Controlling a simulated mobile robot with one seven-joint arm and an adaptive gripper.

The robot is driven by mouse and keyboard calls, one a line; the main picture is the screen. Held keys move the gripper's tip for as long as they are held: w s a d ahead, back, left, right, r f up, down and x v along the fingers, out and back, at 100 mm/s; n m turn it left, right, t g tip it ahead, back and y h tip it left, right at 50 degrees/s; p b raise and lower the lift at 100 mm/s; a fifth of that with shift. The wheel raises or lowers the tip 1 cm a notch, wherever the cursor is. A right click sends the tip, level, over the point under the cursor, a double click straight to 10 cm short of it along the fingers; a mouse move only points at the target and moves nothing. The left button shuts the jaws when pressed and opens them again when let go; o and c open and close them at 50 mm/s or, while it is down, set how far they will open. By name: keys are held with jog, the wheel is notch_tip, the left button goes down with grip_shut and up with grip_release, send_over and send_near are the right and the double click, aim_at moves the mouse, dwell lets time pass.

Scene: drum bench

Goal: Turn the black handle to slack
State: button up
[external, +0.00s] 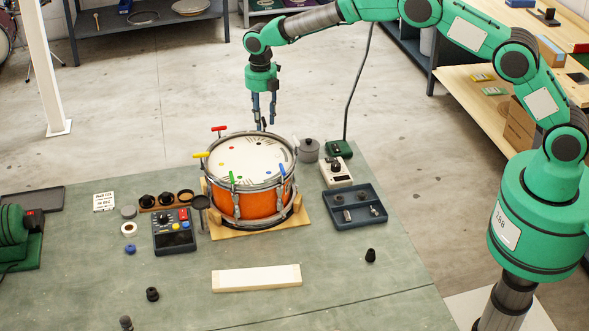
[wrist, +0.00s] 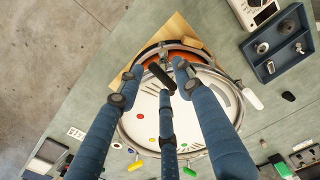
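The drum (external: 262,200) has an orange shell, a pale head and metal hoops, and stands on a wooden board. My gripper (external: 262,122) points down over its far rim. In the wrist view the fingers of my gripper (wrist: 152,84) are spread apart. The black handle (wrist: 160,75) shows between them near the drum's rim; I cannot tell whether a finger touches it. In the external view this handle is hard to separate from the dark fingertips. Red (external: 219,129), yellow (external: 201,155), green (external: 231,177) and blue (external: 282,170) handles stand around the same rim.
A grey tray (external: 332,215) with small parts and a pale box with a dark knob (external: 336,174) lie right of the drum. A dark meter (external: 174,240) stands left. A white block (external: 256,278) lies in front. Free bench top surrounds the block.

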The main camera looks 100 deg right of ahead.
notch_tip(320, 180, up, 11)
dwell(0.5)
jog(key=shift+w+a, duration=0.1)
dwell(0.5)
